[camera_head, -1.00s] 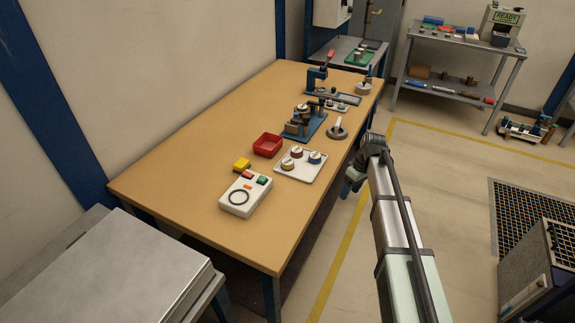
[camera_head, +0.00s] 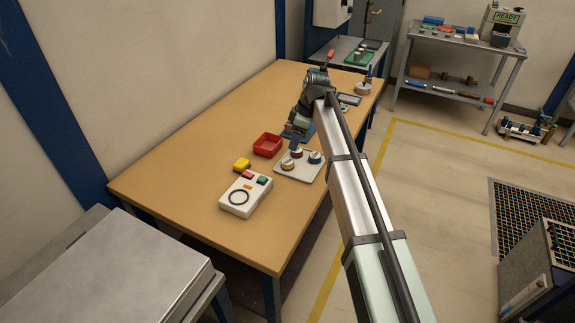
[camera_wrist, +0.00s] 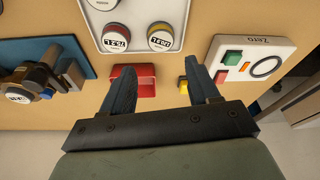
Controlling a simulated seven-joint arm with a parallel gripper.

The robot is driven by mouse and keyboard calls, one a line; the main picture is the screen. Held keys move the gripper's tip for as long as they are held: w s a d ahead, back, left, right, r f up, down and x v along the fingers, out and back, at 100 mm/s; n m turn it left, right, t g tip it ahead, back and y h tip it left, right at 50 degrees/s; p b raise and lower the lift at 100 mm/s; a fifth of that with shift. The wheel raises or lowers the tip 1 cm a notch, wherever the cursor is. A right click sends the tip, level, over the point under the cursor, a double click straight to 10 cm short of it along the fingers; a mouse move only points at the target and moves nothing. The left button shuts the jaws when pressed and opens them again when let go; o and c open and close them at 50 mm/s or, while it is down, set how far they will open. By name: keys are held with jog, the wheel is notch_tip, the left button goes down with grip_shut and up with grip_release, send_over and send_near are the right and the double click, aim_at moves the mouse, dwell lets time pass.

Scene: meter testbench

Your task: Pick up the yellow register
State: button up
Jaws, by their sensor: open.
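The yellow register (camera_head: 288,163) is a round, white-topped dial with a yellow rim. It sits upright on a pale tray (camera_head: 308,176), at the corner nearest the red bin. In the wrist view the yellow register (camera_wrist: 162,38) shows with a printed face, ahead of my fingertips. My gripper (camera_head: 295,138) is above the tray's far-left side, pointing down. In the wrist view my gripper (camera_wrist: 160,80) has its two fingers spread with nothing between them, and it is apart from the register.
A red-rimmed register (camera_head: 296,153) and a blue-rimmed register (camera_head: 315,157) share the tray. A red bin (camera_head: 267,145), a yellow block (camera_head: 242,164) and a white control box (camera_head: 245,196) stand nearby. A blue fixture (camera_wrist: 45,70) is partly behind my arm. The table's near-left area is clear.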

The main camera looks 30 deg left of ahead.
aim_at(288, 162)
jog(key=shift+x, duration=5.05)
jog(key=shift+s+d, duration=0.1)
jog(key=c, duration=0.8)
